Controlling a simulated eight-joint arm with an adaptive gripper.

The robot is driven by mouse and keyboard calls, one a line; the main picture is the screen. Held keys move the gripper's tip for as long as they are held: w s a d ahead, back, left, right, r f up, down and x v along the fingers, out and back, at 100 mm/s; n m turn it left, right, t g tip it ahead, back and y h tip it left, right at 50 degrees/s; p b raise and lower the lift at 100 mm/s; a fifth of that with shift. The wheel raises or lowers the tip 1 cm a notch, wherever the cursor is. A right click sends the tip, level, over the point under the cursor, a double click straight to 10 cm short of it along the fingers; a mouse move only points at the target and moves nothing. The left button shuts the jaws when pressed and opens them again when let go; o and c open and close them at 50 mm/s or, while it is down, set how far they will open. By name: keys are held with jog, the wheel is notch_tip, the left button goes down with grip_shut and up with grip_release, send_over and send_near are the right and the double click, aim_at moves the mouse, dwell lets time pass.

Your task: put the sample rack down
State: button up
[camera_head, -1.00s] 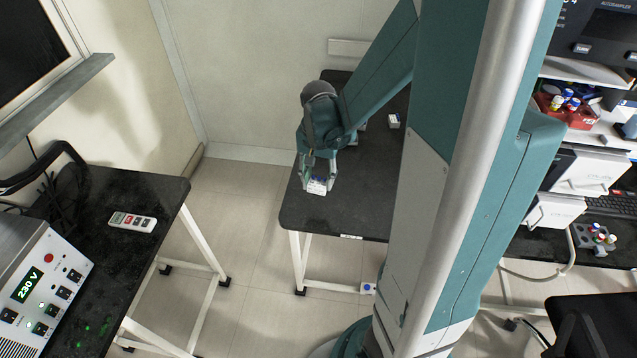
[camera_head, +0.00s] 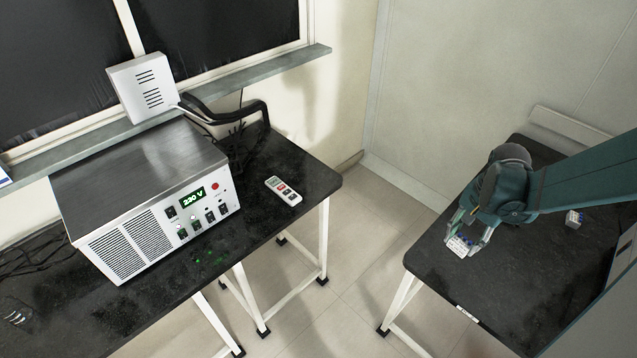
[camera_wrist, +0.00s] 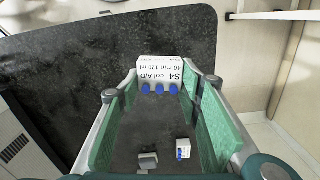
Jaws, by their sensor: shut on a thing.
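The sample rack is a small white block (camera_head: 458,246) with blue caps and black print. In the wrist view the rack (camera_wrist: 158,71) shows "S4 col A/D" upside down, with a row of blue caps along its near edge. My gripper (camera_head: 466,238) is shut on it; in the wrist view the green-padded fingers of my gripper (camera_wrist: 160,90) are on either side of it. The rack is over the dark right-hand table (camera_head: 450,283), close to its left end. I cannot tell whether its underside touches the top.
Another small white and blue block (camera_head: 575,219) stands farther back on this table; a block (camera_wrist: 184,149) and a grey piece (camera_wrist: 148,160) show between my fingers. A left bench (camera_head: 300,215) holds a power unit (camera_head: 150,195) and a remote (camera_head: 284,191). Floor separates the tables.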

jog(key=w+a+r+p, duration=0.1)
jog(key=w+a, duration=0.3)
jog(key=w, duration=0.3)
jog(key=w+a+r, duration=0.1)
jog(key=w+a, duration=0.2)
jog(key=w, duration=0.5)
jog(key=r+n+p, duration=0.2)
jog(key=p, duration=0.2)
send_over(290, 168)
jog(key=shift+f, duration=0.1)
jog(key=shift+f+b, duration=0.6)
jog(key=shift+f, duration=2.55)
jog(key=shift+f, duration=0.1)
jog(key=shift+f, duration=1.75)
jog(key=shift+f+b, duration=0.15)
jog(key=shift+b, duration=0.15)
